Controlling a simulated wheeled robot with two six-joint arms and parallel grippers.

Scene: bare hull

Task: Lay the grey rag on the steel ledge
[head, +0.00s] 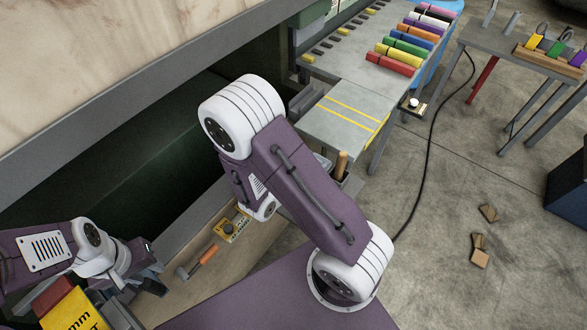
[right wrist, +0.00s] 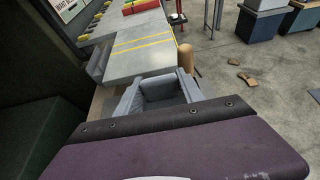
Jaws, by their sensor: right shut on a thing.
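In the right wrist view my right gripper (right wrist: 160,92) shows as blue-grey jaws beyond the purple wrist housing. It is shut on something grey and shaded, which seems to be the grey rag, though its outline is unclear. In the head view my right arm hides most of that gripper. My left gripper (head: 138,292) is at the lower left, its fingers apart and empty. A flat grey surface with yellow lines (head: 340,125) lies beyond the right gripper; it also shows in the right wrist view (right wrist: 140,48). I cannot tell whether it is the steel ledge.
A screwdriver (head: 204,258) and a yellow box (head: 232,228) lie on the brown board. An upright wooden handle (head: 341,164) stands close to my right arm. Coloured blocks (head: 390,63) line the bench behind. A yellow and red box (head: 75,312) is beside my left gripper.

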